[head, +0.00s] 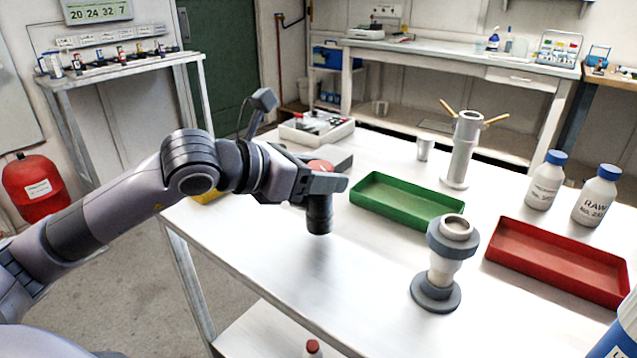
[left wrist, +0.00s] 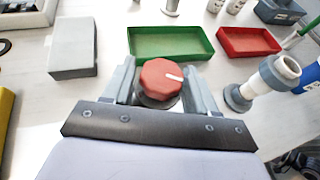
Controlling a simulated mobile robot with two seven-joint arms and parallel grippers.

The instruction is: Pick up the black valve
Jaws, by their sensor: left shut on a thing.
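The black valve (head: 319,214) has a dark cylindrical body and a red knob on top. My left gripper (head: 322,183) is shut on it, with a finger on each side. In the head view the valve hangs upright below the fingers, over the white table; its underside looks clear of the surface. In the left wrist view the red octagonal knob (left wrist: 161,78) with a white mark sits between the two fingers (left wrist: 160,85) and hides most of the black body. My right gripper is in neither view.
A green tray (head: 405,228) lies right of the valve, a red tray (head: 560,280) farther right. A grey-white flanged fitting (head: 443,266) stands in front between them. White bottles (head: 545,188) and a white column (head: 461,155) stand behind. The table's front left is clear.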

